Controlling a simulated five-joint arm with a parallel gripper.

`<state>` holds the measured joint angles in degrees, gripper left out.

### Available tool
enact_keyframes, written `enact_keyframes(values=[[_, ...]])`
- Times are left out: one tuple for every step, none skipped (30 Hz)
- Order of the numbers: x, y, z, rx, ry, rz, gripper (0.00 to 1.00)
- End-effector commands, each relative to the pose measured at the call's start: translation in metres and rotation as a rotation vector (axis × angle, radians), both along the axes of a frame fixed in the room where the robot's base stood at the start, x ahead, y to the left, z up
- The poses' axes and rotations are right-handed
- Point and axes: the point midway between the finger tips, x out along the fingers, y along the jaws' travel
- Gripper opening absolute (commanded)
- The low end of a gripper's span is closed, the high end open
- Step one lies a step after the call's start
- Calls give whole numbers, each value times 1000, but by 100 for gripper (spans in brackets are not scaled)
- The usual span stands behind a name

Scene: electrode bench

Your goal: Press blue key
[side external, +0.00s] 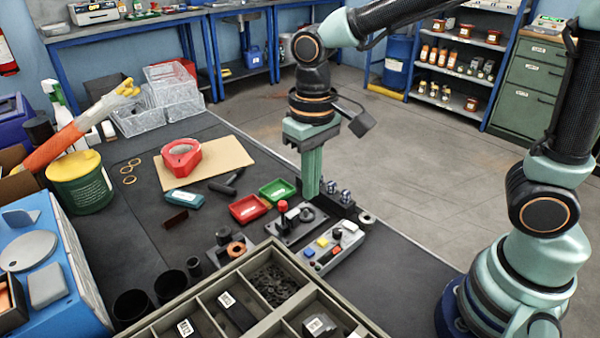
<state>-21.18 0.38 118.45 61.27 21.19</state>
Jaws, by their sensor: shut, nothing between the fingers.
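A small grey key box (342,250) stands on the dark bench, right of centre. Its blue key (309,252) is at the near left end, beside a yellow key (322,242); a red key and a white one sit farther along. My gripper (311,196) points straight down, its pale green fingers shut and empty. In the picture its tips are above and beyond the key box, near the green tray. It is apart from the blue key, which is in plain sight. The exact height of the tips over the bench is hard to tell.
A joystick box (297,226) with a red knob stands left of the key box. A red tray (249,209) and a green tray (278,190) lie behind it. A divided parts case (200,300) fills the front. Small metal knobs (346,196) stand right of my gripper.

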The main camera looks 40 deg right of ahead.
Motion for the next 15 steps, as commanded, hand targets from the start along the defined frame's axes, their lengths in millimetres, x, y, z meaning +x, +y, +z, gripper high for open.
enact_keyframes(values=[[0, 0, 0, 0, 0, 0, 0], [0, 0, 0, 0, -1, 0, 0], [0, 0, 0, 0, -1, 0, 0], [0, 0, 0, 0, -1, 0, 0], [0, 0, 0, 0, -1, 0, 0], [0, 0, 0, 0, -1, 0, 0], [0, 0, -1, 0, -1, 0, 0], [0, 0, -3, 0, 0, 0, 0], [0, 0, -6, 0, 0, 0, 0], [0, 0, -8, -1, 1, 0, 0], [0, 0, -12, -1, 2, 0, 0], [-1, -1, -17, -1, 4, 0, 0], [-1, -1, -22, -1, 4, 0, 0], [-1, -1, -27, -2, 4, 0, 0], [-1, -1, -35, -2, 5, 0, 0]])
